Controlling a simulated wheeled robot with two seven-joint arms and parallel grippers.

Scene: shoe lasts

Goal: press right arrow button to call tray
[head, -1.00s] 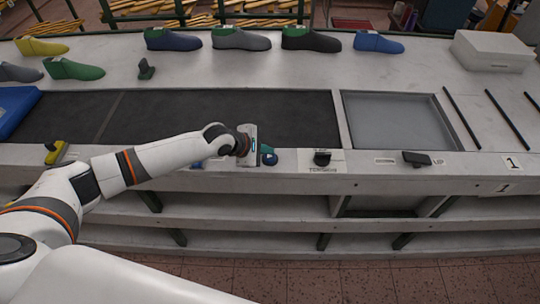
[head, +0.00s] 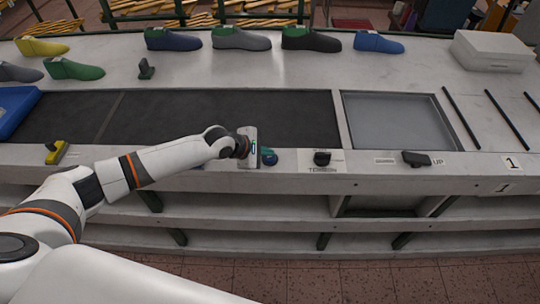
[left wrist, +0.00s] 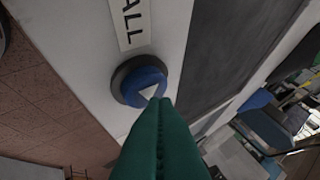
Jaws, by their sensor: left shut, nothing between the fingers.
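A round blue button (left wrist: 136,82) with a white arrow mark sits in a dark ring on the pale panel in the left wrist view. A label ending in "ALL" (left wrist: 131,22) lies beside it. My left gripper (left wrist: 158,102) is shut and empty, its green fingers together, with the tips over the edge of the arrow mark. I cannot tell whether they touch the button. In the head view my left gripper (head: 262,154) is at the front ledge, beside the blue button (head: 271,159), which it partly hides. My right gripper is not in view.
A black knob (head: 322,158) labelled TENSION and a dark switch (head: 417,159) marked UP sit further right on the ledge. Behind runs a dark belt (head: 300,118) beside a grey recessed tray area (head: 392,120). Several shoe lasts stand on the back shelf. A blue tray (head: 14,112) is at far left.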

